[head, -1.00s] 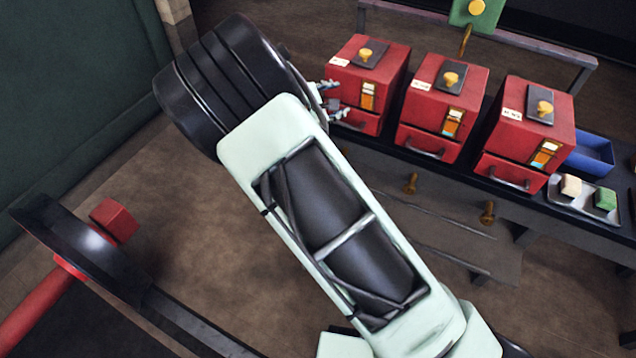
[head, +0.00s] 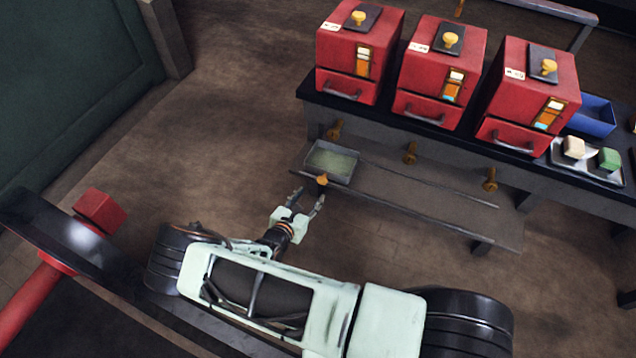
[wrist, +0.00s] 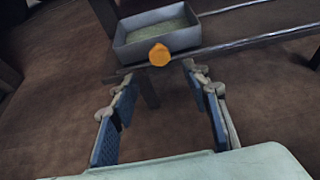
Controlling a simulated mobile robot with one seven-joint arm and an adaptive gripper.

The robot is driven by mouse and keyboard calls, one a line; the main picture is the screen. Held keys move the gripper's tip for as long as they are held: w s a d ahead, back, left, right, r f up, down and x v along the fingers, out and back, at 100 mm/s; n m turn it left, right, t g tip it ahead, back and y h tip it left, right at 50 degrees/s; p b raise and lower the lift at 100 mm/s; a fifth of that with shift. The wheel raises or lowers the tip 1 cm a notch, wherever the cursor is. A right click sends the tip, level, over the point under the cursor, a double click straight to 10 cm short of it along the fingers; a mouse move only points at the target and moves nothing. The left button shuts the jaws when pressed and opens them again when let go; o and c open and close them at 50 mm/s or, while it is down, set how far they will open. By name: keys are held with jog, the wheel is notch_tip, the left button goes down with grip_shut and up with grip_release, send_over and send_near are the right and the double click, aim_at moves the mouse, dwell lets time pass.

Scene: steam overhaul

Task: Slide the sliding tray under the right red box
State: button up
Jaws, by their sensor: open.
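The sliding tray (head: 331,162) is a grey, shallow open box with a pale green inside. It sits at the left end of a low shelf with rails, below the left red box (head: 357,50). An orange knob (head: 322,180) is on its front; the tray also shows in the wrist view (wrist: 157,32), with the knob (wrist: 159,55). The right red box (head: 529,92) stands on the bench at the right end of the row. My gripper (head: 304,200) is open and empty, just in front of the knob and apart from it. Its fingers (wrist: 160,98) show spread in the wrist view.
The middle red box (head: 442,70) stands between the other two. Brass knobs (head: 410,153) stick out of the bench front above the rails (head: 430,186). A blue bin (head: 592,115) and a small tray (head: 566,163) with blocks lie at right. The rails right of the tray look clear.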

aim_at(321, 182)
jog(key=b+x, duration=0.2)
jog(key=x, duration=0.7)
jog(key=shift+s, duration=0.15)
jog(key=shift+x, duration=0.8)
jog(key=shift+r, duration=0.1)
jog(key=shift+c, duration=0.2)
grip_shut()
